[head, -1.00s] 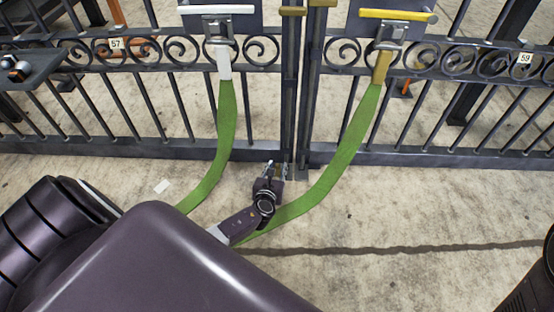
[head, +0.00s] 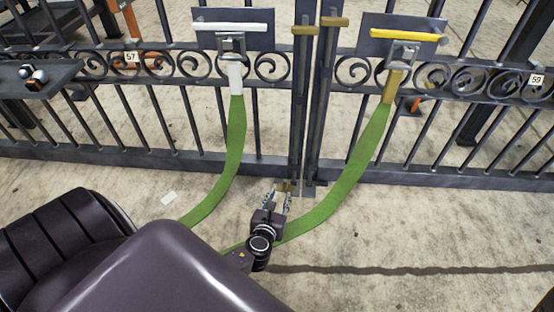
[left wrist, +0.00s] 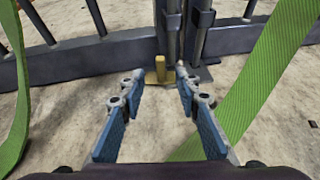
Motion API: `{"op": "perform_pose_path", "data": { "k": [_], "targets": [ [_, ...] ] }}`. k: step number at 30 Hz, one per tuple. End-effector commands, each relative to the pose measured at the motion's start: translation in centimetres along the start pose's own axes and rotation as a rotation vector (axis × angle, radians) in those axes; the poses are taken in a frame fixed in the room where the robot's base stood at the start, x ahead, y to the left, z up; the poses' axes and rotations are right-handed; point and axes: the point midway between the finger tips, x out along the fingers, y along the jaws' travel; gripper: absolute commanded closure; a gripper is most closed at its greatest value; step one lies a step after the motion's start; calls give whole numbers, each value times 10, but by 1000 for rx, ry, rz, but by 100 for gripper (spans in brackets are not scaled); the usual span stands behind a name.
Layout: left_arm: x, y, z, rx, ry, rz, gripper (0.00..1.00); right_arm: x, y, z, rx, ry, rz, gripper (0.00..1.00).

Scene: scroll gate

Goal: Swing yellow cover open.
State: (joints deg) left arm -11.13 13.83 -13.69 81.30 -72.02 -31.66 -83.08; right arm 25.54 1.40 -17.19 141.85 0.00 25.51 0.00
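The yellow bar (head: 404,34) lies along the top of a dark plate (head: 375,46) on the right gate leaf. A metal buckle below it joins a yellow end piece (head: 393,84) and a green strap (head: 362,152) that hangs down to the left. My left gripper (head: 280,194) is low near the foot of the gate's middle posts, well below and left of the yellow bar. In the left wrist view my left gripper (left wrist: 160,82) is open and empty, facing a small brass-coloured block (left wrist: 160,70) at the posts' foot. My right gripper is out of view.
A matching plate with a white bar (head: 233,28) and green strap (head: 228,155) is on the left leaf. Dark gate bars (head: 318,100) stand across the view. A dark shelf (head: 45,78) with small items is at far left.

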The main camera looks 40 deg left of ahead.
Motion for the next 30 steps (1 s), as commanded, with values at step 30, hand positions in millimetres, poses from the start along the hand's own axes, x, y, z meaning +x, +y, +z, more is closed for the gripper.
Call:
{"op": "perform_pose_path", "data": {
  "k": [30],
  "targets": [
    [-36,-21,13,-99,7,-60,70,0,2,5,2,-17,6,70]
  ]
}}
